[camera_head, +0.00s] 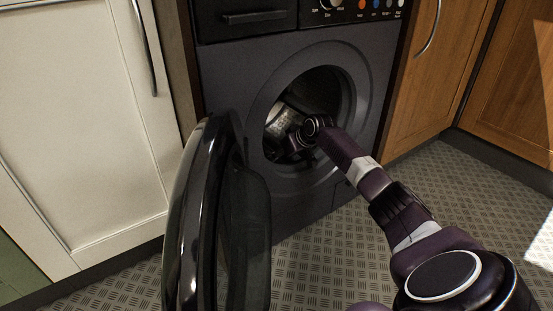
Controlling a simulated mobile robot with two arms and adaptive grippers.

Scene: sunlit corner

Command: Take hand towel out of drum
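The drum (320,88) is inside a dark grey washing machine (236,72); its opening faces me. The round door (200,215) stands wide open to the left. My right arm comes in from the lower right, and its wrist and gripper (279,152) are at the lower left of the drum opening. The fingers are small and dark against the opening, so I cannot tell whether they are open or shut or hold anything. I cannot make out a hand towel. My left gripper is not in view.
A cream cabinet (75,120) with metal handles stands to the left. Wooden cabinets (425,75) stand to the right. The patterned floor (320,250) is clear in front of the machine, apart from the open door.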

